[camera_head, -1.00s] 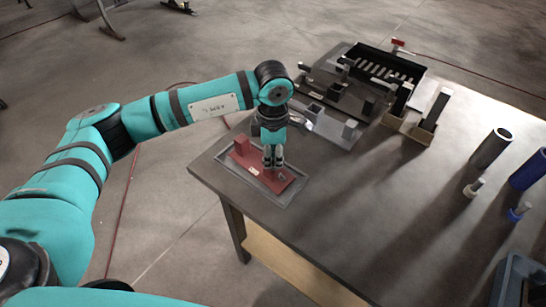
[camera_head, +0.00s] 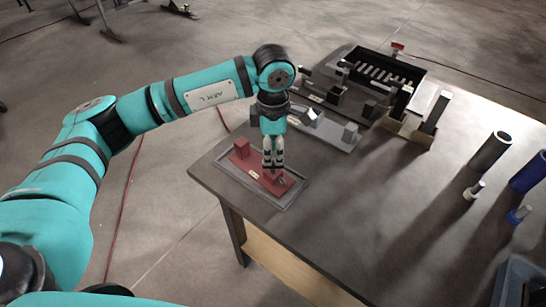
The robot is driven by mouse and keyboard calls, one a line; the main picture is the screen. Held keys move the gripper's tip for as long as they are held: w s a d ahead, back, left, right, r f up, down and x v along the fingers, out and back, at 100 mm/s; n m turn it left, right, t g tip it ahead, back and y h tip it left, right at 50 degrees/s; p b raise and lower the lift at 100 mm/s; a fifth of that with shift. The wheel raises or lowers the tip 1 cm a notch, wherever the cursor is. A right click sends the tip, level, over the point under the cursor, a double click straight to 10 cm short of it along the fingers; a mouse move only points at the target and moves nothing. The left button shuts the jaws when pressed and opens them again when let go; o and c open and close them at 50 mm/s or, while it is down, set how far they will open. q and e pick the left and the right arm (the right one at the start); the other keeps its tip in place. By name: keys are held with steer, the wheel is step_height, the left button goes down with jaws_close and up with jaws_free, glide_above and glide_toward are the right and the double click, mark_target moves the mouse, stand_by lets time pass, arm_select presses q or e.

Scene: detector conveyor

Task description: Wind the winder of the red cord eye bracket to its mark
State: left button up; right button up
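The red cord eye bracket (camera_head: 262,176) is a red plate with an upright red block (camera_head: 241,148) at its left end. It lies in a shallow grey tray (camera_head: 285,203) at the table's near left corner. My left gripper (camera_head: 273,168) points straight down over the right part of the red plate, its fingers close together. A small dark part (camera_head: 281,181) shows beside the fingertips; I cannot tell whether it is the winder. The fingertips hide what lies between them, so a grip cannot be made out. No mark can be made out. My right gripper is out of view.
A grey bracket plate (camera_head: 328,131) lies just behind the red one. Further back are dark fixtures and a black slotted rack (camera_head: 385,68). Dark and blue cylinders (camera_head: 490,152) stand at the right. The table's middle (camera_head: 380,200) is clear.

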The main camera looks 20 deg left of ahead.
mark_target(273, 162)
arm_select(q)
step_height(273, 162, up, 8)
stand_by(0.7)
